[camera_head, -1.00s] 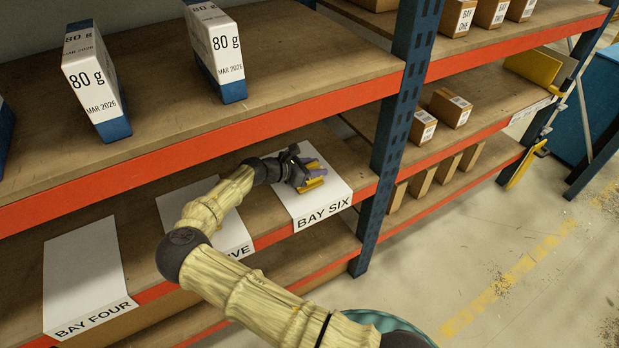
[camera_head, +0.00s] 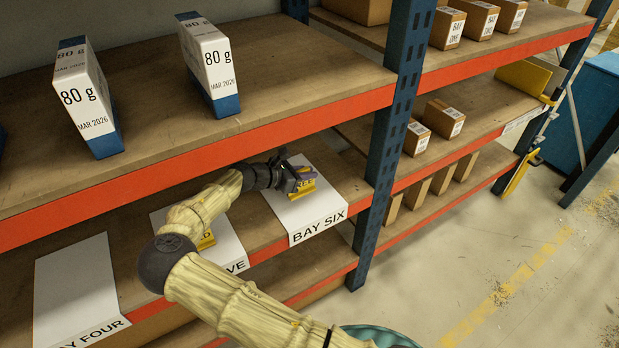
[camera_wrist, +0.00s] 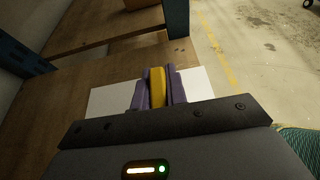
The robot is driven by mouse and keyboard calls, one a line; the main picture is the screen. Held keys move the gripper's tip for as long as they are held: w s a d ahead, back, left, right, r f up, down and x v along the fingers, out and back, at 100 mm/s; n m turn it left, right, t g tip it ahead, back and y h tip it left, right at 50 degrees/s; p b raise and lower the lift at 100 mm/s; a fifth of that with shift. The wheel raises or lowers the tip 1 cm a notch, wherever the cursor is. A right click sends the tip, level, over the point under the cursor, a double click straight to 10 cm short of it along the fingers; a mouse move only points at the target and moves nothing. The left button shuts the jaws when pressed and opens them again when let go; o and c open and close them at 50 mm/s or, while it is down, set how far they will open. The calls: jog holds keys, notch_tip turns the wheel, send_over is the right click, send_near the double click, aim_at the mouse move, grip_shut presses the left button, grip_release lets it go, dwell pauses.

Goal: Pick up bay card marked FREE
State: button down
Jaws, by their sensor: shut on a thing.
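A yellow card (camera_head: 303,189) stands at the white BAY SIX sheet (camera_head: 318,212) on the middle shelf. My gripper (camera_head: 296,178) is over that sheet and shut on the yellow card. In the wrist view the card (camera_wrist: 158,88) sits between the two purple fingers of my gripper (camera_wrist: 157,90). Its lettering is too small to read in the head view. A second yellow card (camera_head: 206,241) stands on the neighbouring BAY FIVE sheet (camera_head: 228,250), partly hidden by my arm; only part of its lettering shows.
A BAY FOUR sheet (camera_head: 75,285) lies bare at the left. The upper shelf (camera_head: 150,150) with its orange beam hangs above my arm. A blue upright post (camera_head: 385,150) stands right of BAY SIX. White-and-blue packs (camera_head: 86,97) stand on the upper shelf.

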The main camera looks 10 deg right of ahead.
jog(key=s+a, duration=0.2)
jog(key=a, duration=0.6)
jog(key=s+a+b, duration=0.1)
jog(key=s+a, duration=0.2)
jog(key=a, duration=0.5)
jog(key=shift+s+a+f, duration=0.1)
